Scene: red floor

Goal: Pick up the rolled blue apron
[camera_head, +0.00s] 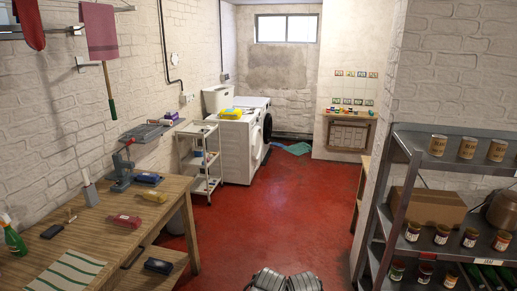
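I cannot make out a rolled blue apron for certain. A small dark blue item (148,178) lies on the wooden workbench (120,215) at the left, beside a grey bench tool (122,172). A dark, bluish-black item (158,266) lies on the bench's lower board. A crumpled teal-blue cloth (297,148) lies on the floor at the back, right of the white machines. All are too small to tell if they are rolled. Neither gripper shows clearly; only grey ridged parts, likely mine, show at the bottom centre.
The red floor is clear down the middle. A white trolley (213,184) and a white washing machine (238,150) stand at the back left. A metal shelf (408,150) with cans, jars and a cardboard box (428,207) stands at the right. A green spray bottle (14,238) stands on the bench.

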